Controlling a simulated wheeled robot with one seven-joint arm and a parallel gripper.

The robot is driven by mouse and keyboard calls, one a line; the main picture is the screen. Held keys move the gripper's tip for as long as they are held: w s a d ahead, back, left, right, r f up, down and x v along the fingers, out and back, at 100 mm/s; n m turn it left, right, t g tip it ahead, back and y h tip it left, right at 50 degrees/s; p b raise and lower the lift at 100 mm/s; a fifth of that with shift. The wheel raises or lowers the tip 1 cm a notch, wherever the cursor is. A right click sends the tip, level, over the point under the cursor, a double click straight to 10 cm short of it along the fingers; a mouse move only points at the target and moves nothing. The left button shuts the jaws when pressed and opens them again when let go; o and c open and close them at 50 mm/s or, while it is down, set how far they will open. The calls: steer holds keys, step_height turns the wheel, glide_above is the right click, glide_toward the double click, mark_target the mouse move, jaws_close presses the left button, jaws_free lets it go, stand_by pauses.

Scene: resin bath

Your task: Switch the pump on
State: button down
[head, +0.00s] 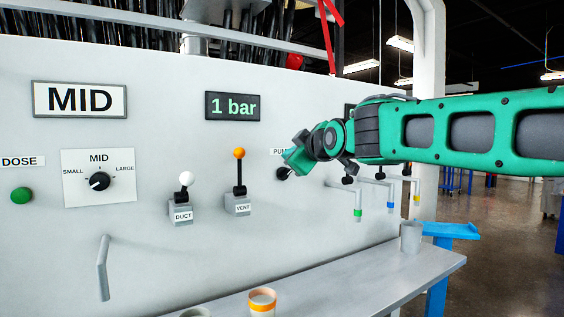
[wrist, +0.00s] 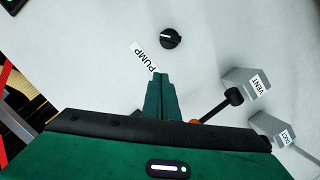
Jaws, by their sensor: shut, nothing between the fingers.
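The pump knob is a small round black rotary knob with a white pointer mark, on the pale panel in the wrist view (wrist: 171,39). The label PUMP (wrist: 145,58) is beside it. In the head view the knob (head: 283,174) is partly covered by my gripper (head: 291,161), which also hides part of the label (head: 278,152). My gripper is shut and empty. In the wrist view its closed fingertips (wrist: 160,76) point toward the panel, just short of the knob in the picture; I cannot tell whether they touch the panel.
The VENT lever (head: 239,170) with an orange ball and the DUCT lever (head: 186,190) with a white ball stand left of my gripper. A display (head: 233,106) reads 1 bar. Spouts (head: 358,200) and a grey cup (head: 411,236) are at the right, above and on the shelf (head: 340,284).

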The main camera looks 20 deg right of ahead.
steer(key=shift+s+r, duration=0.15)
steer(key=shift+s, duration=0.95)
